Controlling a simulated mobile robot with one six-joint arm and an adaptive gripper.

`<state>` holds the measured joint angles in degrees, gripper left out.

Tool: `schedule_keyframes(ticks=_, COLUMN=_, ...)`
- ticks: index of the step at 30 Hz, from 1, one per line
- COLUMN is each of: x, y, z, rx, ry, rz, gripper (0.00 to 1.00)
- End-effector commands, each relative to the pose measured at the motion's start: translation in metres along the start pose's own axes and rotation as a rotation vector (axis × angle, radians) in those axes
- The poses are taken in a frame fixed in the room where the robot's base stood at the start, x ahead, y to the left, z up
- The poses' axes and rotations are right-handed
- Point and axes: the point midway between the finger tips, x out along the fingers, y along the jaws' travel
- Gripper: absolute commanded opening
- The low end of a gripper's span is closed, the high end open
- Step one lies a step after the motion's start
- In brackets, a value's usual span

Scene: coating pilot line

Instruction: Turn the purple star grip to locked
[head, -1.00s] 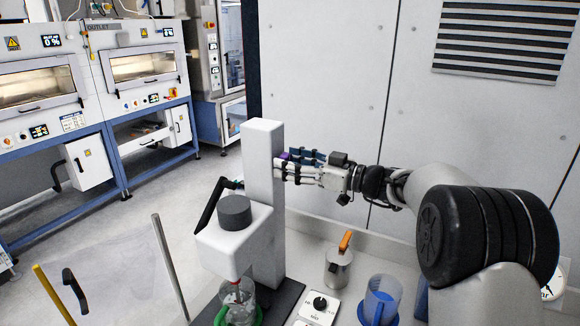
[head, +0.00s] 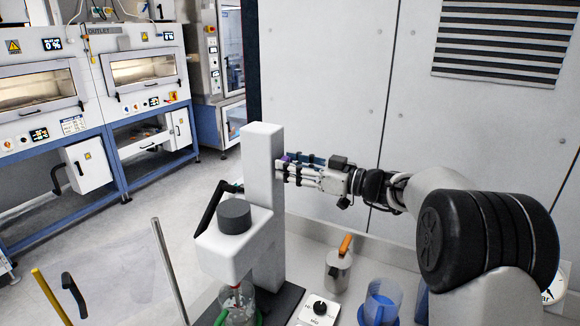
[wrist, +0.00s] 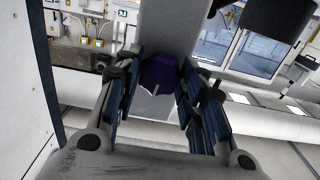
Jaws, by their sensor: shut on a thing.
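The purple star grip (wrist: 160,74) sits on the side of the white column of the mixer stand, between my gripper's fingers in the wrist view. A sliver of it shows in the head view (head: 287,158), mostly hidden by the fingers. My gripper (head: 290,168) reaches in level from the right and is shut on the grip. In the wrist view its blue-padded fingers (wrist: 158,88) stand on both sides of the grip. The white column (head: 264,170) carries a mixer head with a dark grey cap (head: 234,216). No lock marking is readable.
Below the arm stand a metal can with an orange handle (head: 339,265), a blue jug (head: 380,300) and a white knob box (head: 318,309). A glass beaker (head: 238,304) stands under the mixer head. A black lever (head: 215,205) juts out left of the column.

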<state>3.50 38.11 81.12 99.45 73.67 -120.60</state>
Motion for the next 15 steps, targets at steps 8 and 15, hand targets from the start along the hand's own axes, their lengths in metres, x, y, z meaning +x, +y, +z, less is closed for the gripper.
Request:
schedule_keyframes(ticks=8, x=0.0000, y=-0.0001, z=0.0003, rx=0.002, ry=0.000, rz=0.000, gripper=0.07)
schedule_keyframes(ticks=15, x=0.0000, y=-0.0001, z=-0.0010, rx=0.260, ry=-0.001, rz=0.000, gripper=0.07)
